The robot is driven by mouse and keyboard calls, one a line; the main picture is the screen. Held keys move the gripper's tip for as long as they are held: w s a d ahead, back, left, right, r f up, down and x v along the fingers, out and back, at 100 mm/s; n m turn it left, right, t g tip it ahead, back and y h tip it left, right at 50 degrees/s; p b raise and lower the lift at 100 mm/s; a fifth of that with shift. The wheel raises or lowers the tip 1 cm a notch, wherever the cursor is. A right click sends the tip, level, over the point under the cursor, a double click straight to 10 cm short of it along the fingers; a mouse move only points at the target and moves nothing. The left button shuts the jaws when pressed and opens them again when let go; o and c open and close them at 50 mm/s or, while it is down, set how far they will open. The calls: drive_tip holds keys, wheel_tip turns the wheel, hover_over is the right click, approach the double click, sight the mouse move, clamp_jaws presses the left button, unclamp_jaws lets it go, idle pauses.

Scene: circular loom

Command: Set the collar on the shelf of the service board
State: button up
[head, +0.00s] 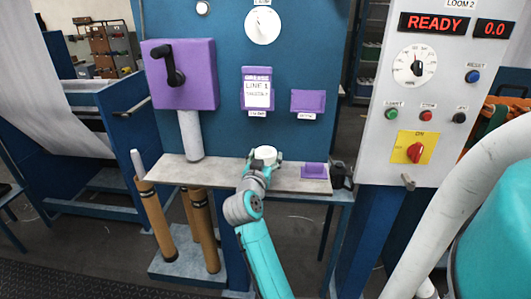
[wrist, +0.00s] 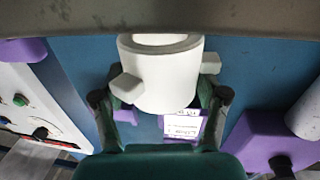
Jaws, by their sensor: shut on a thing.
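The collar (head: 265,153) is a short white ring. My gripper (head: 264,163) is shut on it, with a finger on each side, as the wrist view also shows for the collar (wrist: 168,82). The grey shelf (head: 222,174) runs along the lower part of the blue service board (head: 225,78). In the head view the collar appears over the middle of the shelf, near the board. In the wrist view the collar's open end is close to the shelf edge (wrist: 70,22). I cannot tell whether collar and shelf touch.
A purple block (head: 314,170) sits on the shelf to the right, with a dark object (head: 342,177) at its end. A grey post (head: 190,135) under a purple crank box (head: 180,75) stands at the left. The loom panel (head: 455,125) is at the right.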

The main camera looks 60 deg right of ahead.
drive_tip(key=shift+f, duration=0.75)
drive_tip(key=shift+f, duration=0.45)
drive_tip(key=o, duration=1.9)
drive_tip(key=shift+c, duration=0.2)
drive_tip(key=shift+f, duration=0.1)
drive_tip(key=shift+a, duration=0.1)
drive_tip(key=v, duration=1.1)
drive_tip(key=shift+a, duration=0.4)
drive_tip(key=shift+s, duration=0.15)
